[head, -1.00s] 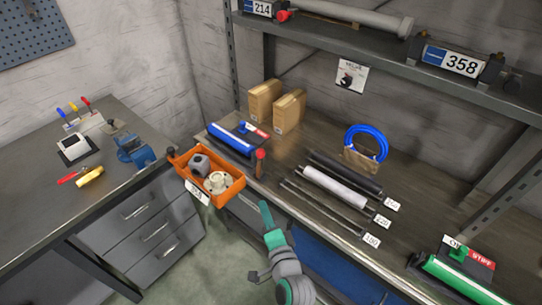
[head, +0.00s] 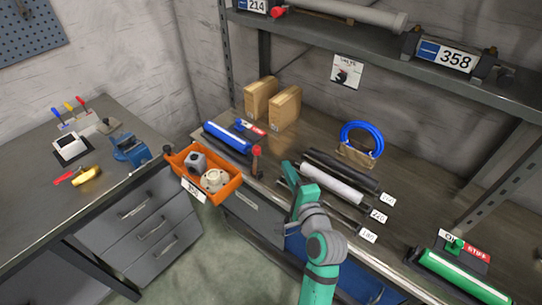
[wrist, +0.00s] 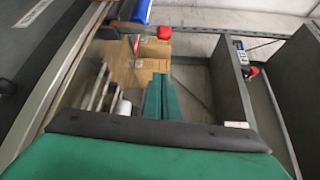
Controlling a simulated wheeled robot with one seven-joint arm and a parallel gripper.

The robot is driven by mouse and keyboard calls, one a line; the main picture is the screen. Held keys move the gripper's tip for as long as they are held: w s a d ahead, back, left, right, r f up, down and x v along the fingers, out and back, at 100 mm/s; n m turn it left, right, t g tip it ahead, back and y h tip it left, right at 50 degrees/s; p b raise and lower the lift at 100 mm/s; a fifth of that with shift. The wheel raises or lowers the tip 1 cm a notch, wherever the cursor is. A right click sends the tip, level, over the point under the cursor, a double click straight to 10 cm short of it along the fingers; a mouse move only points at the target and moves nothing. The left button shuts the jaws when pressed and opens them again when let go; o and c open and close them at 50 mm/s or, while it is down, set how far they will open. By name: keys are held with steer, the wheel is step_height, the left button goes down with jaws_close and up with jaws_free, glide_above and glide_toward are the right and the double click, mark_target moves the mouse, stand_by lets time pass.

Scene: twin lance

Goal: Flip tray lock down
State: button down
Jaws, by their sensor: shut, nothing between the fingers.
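An orange tray (head: 222,191) holding a grey part (head: 195,161) and a cream-coloured part (head: 214,180) sits at the bench's left end. Beside its right rim stands an upright lever with a red knob (head: 256,150), which looks like the tray lock. A dark knob (head: 167,150) shows at the tray's left corner. My gripper (head: 287,168) is shut and empty, to the right of the red-knobbed lever and apart from it. In the wrist view its green fingers (wrist: 160,98) are together, with a red knob (wrist: 164,32) beyond them.
Behind the lever lie a blue cylinder (head: 228,137) and two cardboard boxes (head: 284,107). Dark and white rods (head: 332,183) lie right of my gripper. A blue coil (head: 361,139) stands behind them. A shelf (head: 380,48) hangs above. A workbench (head: 45,215) is at the left.

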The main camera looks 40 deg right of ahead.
mark_target(257, 160)
steer(key=r+x, duration=0.1)
steer(key=x, duration=0.9)
steer(key=a, duration=0.4)
steer(key=shift+w+f, duration=0.15)
steer(key=shift+w, duration=0.15)
